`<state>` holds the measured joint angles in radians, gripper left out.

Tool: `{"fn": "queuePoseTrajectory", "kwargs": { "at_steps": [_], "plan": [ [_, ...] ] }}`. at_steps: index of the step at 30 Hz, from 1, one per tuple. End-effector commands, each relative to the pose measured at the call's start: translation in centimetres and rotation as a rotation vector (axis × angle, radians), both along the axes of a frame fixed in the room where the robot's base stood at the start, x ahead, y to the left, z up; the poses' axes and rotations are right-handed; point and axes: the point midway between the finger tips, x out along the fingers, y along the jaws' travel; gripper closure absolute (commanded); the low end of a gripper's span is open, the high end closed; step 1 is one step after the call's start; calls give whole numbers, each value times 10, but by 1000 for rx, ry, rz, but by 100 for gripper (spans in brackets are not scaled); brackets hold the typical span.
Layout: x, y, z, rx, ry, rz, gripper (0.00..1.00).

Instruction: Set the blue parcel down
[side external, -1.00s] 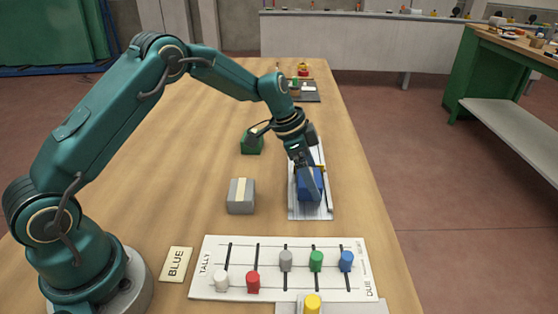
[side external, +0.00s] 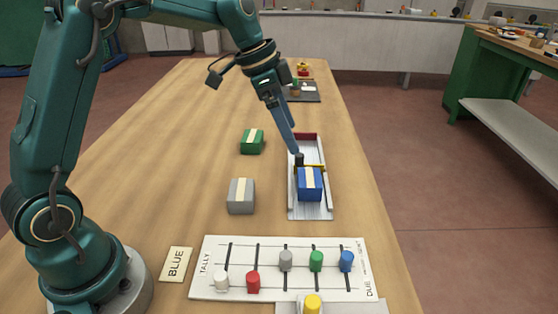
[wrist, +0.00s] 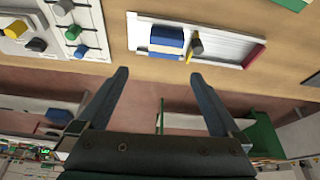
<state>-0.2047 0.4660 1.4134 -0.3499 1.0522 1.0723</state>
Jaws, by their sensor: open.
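The blue parcel (side external: 310,190), with a pale band across its top, sits upright on the near half of a long white tray (side external: 325,211). In the wrist view, the blue parcel (wrist: 167,36) lies on the tray (wrist: 228,50), beyond the fingertips. My gripper (side external: 297,149) is above and behind the parcel, clear of it. In the wrist view, the two fingers of my gripper (wrist: 160,78) are spread wide with nothing between them.
A yellow bar and a dark post (wrist: 196,46) stand beside the parcel on the tray. A grey parcel (side external: 241,202) and a green parcel (side external: 251,147) sit to the left. A tally board (side external: 270,290) and a BLUE card (side external: 176,264) lie in front.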

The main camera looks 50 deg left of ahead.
Motion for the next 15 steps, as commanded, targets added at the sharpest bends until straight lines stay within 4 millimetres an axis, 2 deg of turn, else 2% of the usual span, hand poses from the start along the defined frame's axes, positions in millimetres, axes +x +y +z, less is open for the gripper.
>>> {"fn": "queuePoseTrajectory", "kwargs": {
  "at_steps": [1,6,10,15],
  "plan": [
    [-11,-4,10,6,-4,31,0],
    [-60,-14,34,20,-4,189,0],
    [-101,-19,43,23,-16,314,0],
    [-153,-21,41,11,-44,477,0]
  ]
}}
